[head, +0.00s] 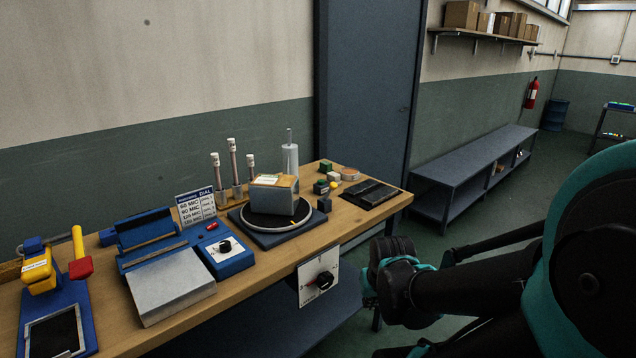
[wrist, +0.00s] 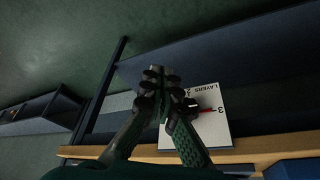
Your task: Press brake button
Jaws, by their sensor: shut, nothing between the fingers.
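No part is readably marked as the brake button. A round turntable (head: 246,222) on a dark base carries a grey block (head: 275,195). A small yellow knob (head: 333,185) stands right of it. My gripper (wrist: 167,90) is shut and empty in the wrist view, its fingers overlapping the white dial panel (wrist: 222,130) marked LAYERS. In the head view my arm's end is right of this panel (head: 309,288); its fingertips are not clear there.
The wooden table (head: 255,280) holds a grey slab (head: 170,285), a sign (head: 196,207), a blue frame (head: 60,320) with a red-and-yellow handle (head: 79,255), and dark pads (head: 370,193). A blue-grey bench (head: 475,165) stands along the wall. Floor is free between them.

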